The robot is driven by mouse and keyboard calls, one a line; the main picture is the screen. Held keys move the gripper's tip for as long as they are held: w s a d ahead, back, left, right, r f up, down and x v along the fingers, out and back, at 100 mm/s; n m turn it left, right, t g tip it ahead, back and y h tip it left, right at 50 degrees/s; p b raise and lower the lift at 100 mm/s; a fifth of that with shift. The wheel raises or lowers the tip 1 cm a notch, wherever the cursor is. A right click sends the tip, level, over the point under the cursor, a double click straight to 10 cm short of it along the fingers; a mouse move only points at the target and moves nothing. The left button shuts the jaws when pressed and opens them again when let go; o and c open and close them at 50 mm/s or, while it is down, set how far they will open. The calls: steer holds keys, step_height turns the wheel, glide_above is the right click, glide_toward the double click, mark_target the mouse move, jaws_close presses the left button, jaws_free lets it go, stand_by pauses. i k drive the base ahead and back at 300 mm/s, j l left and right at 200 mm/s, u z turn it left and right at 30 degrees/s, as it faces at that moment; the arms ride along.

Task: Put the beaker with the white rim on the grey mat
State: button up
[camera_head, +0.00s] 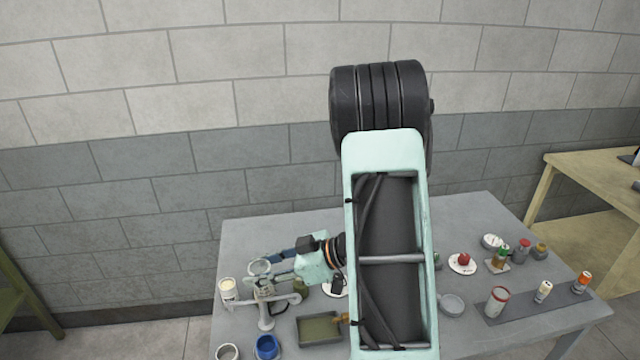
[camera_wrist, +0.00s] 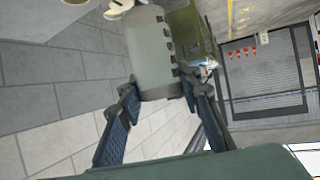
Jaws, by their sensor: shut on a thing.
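My gripper (camera_head: 265,276) is at the left part of the grey table, with its arm reaching in from the right. It is shut on a clear grey beaker (camera_wrist: 150,52), which stands between the two fingers in the wrist view and has dark marks down its side. In the head view the beaker (camera_head: 260,265) shows a pale round rim above the table's left side; its lower part is partly hidden by the fingers. The grey mat (camera_head: 522,311) is a dark strip at the table's front right.
A grey metal stand (camera_head: 266,312) is just below my gripper. A white can (camera_head: 229,291), a green tray (camera_head: 318,329) and a blue cup (camera_head: 267,347) are nearby. A bowl (camera_head: 452,304) and a plate with a red item (camera_head: 462,265) lie left of and behind the mat.

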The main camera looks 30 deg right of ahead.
mark_target(515, 306)
steer(key=z, duration=0.45)
steer(key=l+z, duration=0.15)
steer(key=z, duration=0.35)
steer(key=l+z, duration=0.1)
steer(key=z, duration=0.8)
steer(key=l+z, duration=0.15)
steer(key=z, duration=0.35)
